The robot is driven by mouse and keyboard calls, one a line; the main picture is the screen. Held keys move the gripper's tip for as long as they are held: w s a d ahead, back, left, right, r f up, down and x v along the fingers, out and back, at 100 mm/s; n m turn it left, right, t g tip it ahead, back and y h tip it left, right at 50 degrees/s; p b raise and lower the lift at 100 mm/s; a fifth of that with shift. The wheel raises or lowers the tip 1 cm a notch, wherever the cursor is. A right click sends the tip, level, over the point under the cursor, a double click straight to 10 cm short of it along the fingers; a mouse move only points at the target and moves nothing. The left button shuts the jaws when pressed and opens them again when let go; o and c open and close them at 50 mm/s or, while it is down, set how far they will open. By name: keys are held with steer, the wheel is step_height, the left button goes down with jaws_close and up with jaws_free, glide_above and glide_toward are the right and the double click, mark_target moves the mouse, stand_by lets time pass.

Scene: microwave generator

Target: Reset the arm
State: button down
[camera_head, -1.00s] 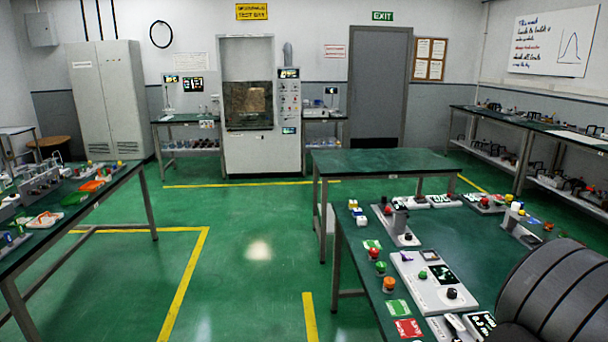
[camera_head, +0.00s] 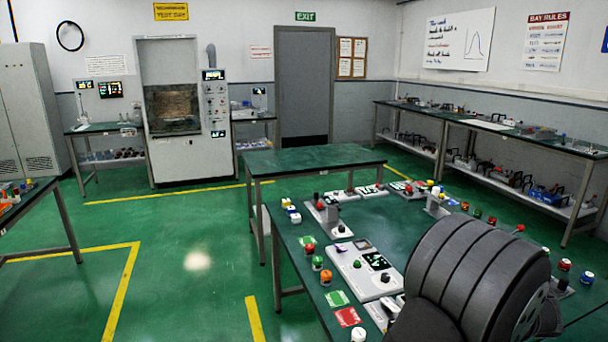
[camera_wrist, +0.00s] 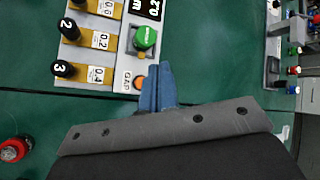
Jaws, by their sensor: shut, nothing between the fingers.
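My gripper (camera_wrist: 158,85) shows in the wrist view with its two blue fingers together and nothing between them. Its tips are over the lower right edge of a light grey control panel (camera_wrist: 118,75), near a green knob (camera_wrist: 145,38) and an orange button (camera_wrist: 139,82). I cannot tell whether the fingers touch the panel. In the head view a dark grey ribbed part of my arm (camera_head: 475,270) fills the lower right, and the gripper is hidden there.
A green bench (camera_head: 292,252) carries several panels, knobs and coloured buttons. A red knob (camera_wrist: 14,149) stands at the lower left in the wrist view. An empty green table (camera_head: 312,158) stands behind. The floor (camera_head: 190,235) at left is clear.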

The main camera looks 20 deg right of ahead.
steer(key=w+a+f+n+g+y, duration=0.1)
steer(key=w+a+f+n+g, duration=0.15)
steer(key=a+n, duration=0.35)
steer(key=w+a+f+n+g+y, duration=0.1)
steer(key=a+f+n+g, duration=0.2)
steer(key=a, duration=0.6)
steer(key=w+a+f+n+g+y, duration=0.1)
steer(key=a+f+n+g, duration=0.15)
steer(key=a+n, duration=0.35)
steer(key=s+d+r+m, duration=0.1)
steer(key=s+r, duration=0.5)
steer(key=s, duration=0.3)
steer(key=w+d+r, duration=0.1)
steer(key=w+d, duration=0.1)
steer(key=d, duration=0.7)
steer(key=shift+r, duration=0.2)
steer(key=s+a+f, duration=0.1)
steer(key=a+f, duration=0.1)
steer(key=a, duration=0.6)
steer(key=w+a+f, duration=0.2)
steer(key=w+f, duration=0.3)
steer(key=w, duration=0.3)
steer(key=shift+w+a, duration=0.2)
steer(key=shift+a, duration=0.05)
steer(key=shift+f, duration=0.1)
